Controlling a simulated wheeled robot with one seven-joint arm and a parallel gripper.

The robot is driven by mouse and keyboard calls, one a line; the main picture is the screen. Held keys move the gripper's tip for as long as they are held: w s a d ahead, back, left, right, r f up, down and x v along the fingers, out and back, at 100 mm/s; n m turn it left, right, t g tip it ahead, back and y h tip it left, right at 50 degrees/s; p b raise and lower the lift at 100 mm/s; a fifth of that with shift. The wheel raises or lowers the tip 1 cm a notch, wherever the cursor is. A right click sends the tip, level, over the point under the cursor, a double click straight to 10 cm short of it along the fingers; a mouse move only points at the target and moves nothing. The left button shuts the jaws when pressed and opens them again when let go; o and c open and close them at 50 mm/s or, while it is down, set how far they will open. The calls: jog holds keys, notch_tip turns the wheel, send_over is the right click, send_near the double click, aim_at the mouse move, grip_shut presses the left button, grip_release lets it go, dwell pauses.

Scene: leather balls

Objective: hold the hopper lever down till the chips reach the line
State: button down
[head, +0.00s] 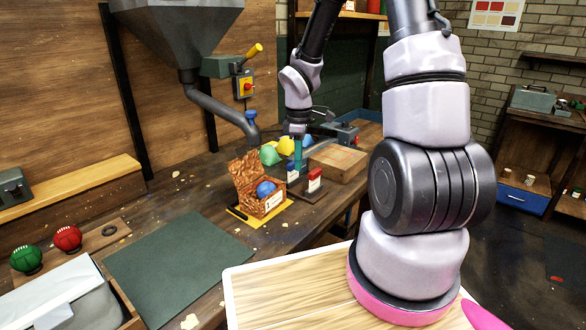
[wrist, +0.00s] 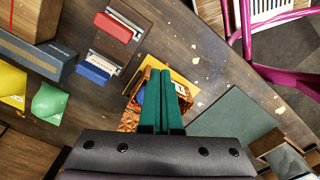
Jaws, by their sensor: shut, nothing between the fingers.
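The grey hopper (head: 180,30) hangs at the upper left in the head view, with a pipe (head: 222,112) curving down to the bench. Its lever (head: 249,56) has a yellow handle and slants upward beside the hopper. A brown patterned box (head: 272,205) with its lid up holds a blue ball (head: 265,189) and sits on a yellow mat (head: 239,213) near the spout. I cannot make out a fill line or the chip level. My gripper (head: 298,168) is shut and empty, pointing down to the right of the box, away from the lever. In the wrist view its green fingers (wrist: 161,80) partly hide the box (wrist: 131,116).
A red-and-yellow switch (head: 245,86) is below the lever. Stamp-like red (head: 314,180) and blue (head: 294,172) pieces stand beside the box. Yellow and green pieces (head: 284,146) lie behind. A dark green mat (head: 180,262) lies clear in front; red and green balls (head: 67,238) sit left.

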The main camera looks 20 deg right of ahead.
aim_at(280, 184)
notch_tip(280, 184, down, 9)
jog(key=shift+s+r, duration=0.1)
jog(key=shift+w+a+r, duration=0.1)
jog(key=shift+w+a, duration=0.25)
jog(key=shift+a, duration=0.3)
jog(key=shift+w+a, duration=0.3)
jog(key=shift+a, duration=0.3)
jog(key=shift+w+a, duration=0.3)
jog(key=shift+a, duration=0.25)
jog(key=shift+a, duration=0.1)
jog(key=shift+w+a, duration=0.45)
jog(key=shift+a, duration=0.35)
jog(key=shift+d, duration=0.15)
